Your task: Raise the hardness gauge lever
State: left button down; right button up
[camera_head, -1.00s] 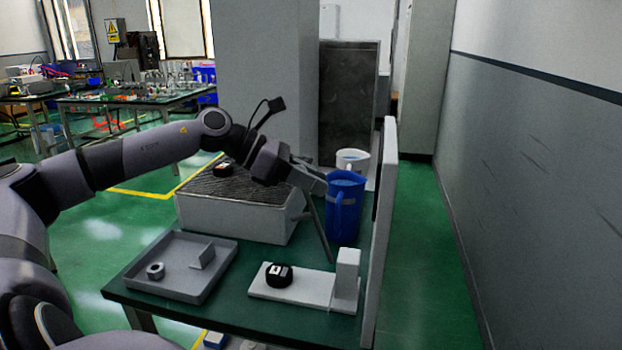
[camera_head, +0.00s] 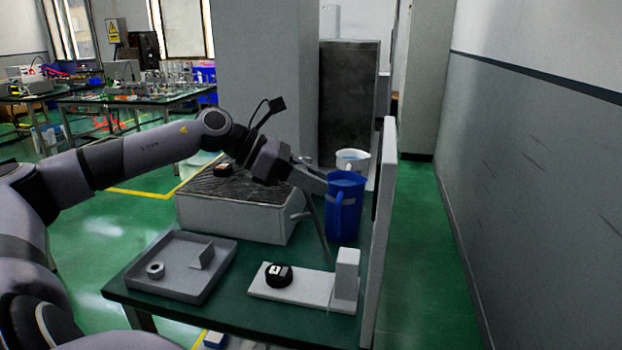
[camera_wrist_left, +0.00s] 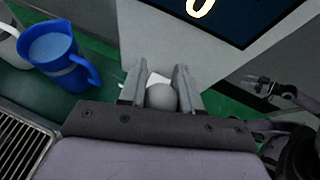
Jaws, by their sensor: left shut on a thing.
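My left gripper (camera_head: 318,181) is above the right side of the grey box with the dark ribbed top (camera_head: 238,218), beside the blue jug. In the left wrist view its two fingers (camera_wrist_left: 161,92) are shut on a round grey knob (camera_wrist_left: 162,97). The knob appears to top the slanted grey lever rod (camera_head: 319,232), which runs down from the gripper past a short stub on the box's side. The lever's top end is hidden by the gripper in the head view. A dark arm part, probably my right gripper (camera_wrist_left: 262,88), shows small at the right of the wrist view; its jaws are unclear.
The blue jug (camera_head: 344,210) stands close to the gripper, with a white jug (camera_head: 352,160) behind. A tall panel (camera_head: 381,220) edges the table's right side. A grey tray (camera_head: 222,281) and a white base with a block (camera_head: 346,275) are in front.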

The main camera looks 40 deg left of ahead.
pick_arm(q)
jog(key=shift+s+d+f, duration=0.15)
jog(key=shift+d+f, duration=0.1)
jog(key=shift+f, duration=0.15)
dwell(0.4)
jog(key=c, duration=1)
grip_release()
jog(key=shift+o, duration=1.1)
jog(key=shift+r, duration=0.15)
jog(key=shift+a, duration=0.1)
jog(key=shift+a+b, duration=0.2)
jog(key=shift+b, duration=0.3)
jog(key=b+v, duration=0.2)
jog(key=b, duration=0.2)
jog(key=shift+s+a+r, duration=0.15)
jog(key=shift+s+r, duration=0.05)
jog(key=shift+r, duration=0.1)
jog(key=shift+b+v, duration=0.95)
jog(key=shift+v, duration=1.05)
